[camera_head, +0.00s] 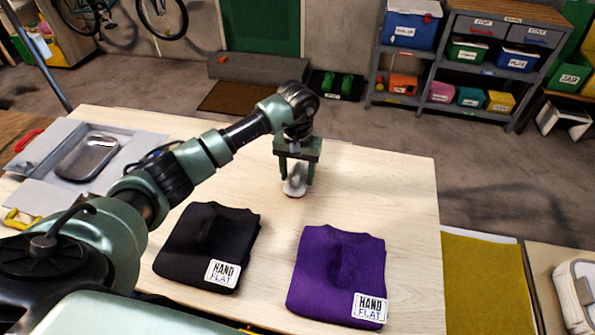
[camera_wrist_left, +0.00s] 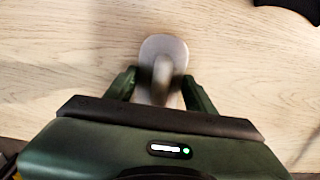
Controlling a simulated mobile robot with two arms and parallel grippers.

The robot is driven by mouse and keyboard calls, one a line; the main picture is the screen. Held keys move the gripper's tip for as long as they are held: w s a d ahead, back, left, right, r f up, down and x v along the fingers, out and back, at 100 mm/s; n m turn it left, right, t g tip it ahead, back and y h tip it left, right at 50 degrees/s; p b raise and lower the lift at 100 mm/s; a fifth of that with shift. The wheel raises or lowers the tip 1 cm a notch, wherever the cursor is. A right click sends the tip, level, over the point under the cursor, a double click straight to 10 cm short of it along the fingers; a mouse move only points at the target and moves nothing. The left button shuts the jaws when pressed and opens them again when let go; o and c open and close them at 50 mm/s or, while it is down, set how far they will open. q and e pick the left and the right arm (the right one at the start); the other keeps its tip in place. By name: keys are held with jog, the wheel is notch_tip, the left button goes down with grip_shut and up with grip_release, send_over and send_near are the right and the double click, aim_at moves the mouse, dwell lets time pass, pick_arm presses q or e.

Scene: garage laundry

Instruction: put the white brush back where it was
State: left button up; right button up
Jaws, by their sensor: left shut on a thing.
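My left gripper (camera_head: 297,172) reaches over the wooden table (camera_head: 385,185) from the left, pointing down. Its two green fingers are shut on the white brush (camera_head: 295,188), which is at or just above the tabletop; I cannot tell whether it touches. In the left wrist view the brush (camera_wrist_left: 163,52) shows as a pale rounded head with a raised middle part between the fingers of the left gripper (camera_wrist_left: 160,82). The fingers hide part of it. My right gripper is not in view.
A folded black garment (camera_head: 205,235) and a folded purple garment (camera_head: 335,265), both labelled "HAND FLAT", lie at the table's front. A metal tray (camera_head: 88,157) is at the left. The table is clear right of the gripper. Shelves with bins (camera_head: 470,60) stand behind.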

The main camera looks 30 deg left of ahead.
aim_at(297, 170)
pick_arm(q)
jog(key=shift+f+b, duration=0.2)
jog(key=shift+b, duration=0.1)
jog(key=o, duration=1.2)
jog(key=shift+r+p, duration=0.25)
jog(key=shift+p, duration=0.05)
jog(key=shift+r, duration=0.25)
notch_tip(297, 170, up, 11)
jog(key=b, duration=0.3)
jog(key=shift+r, duration=0.2)
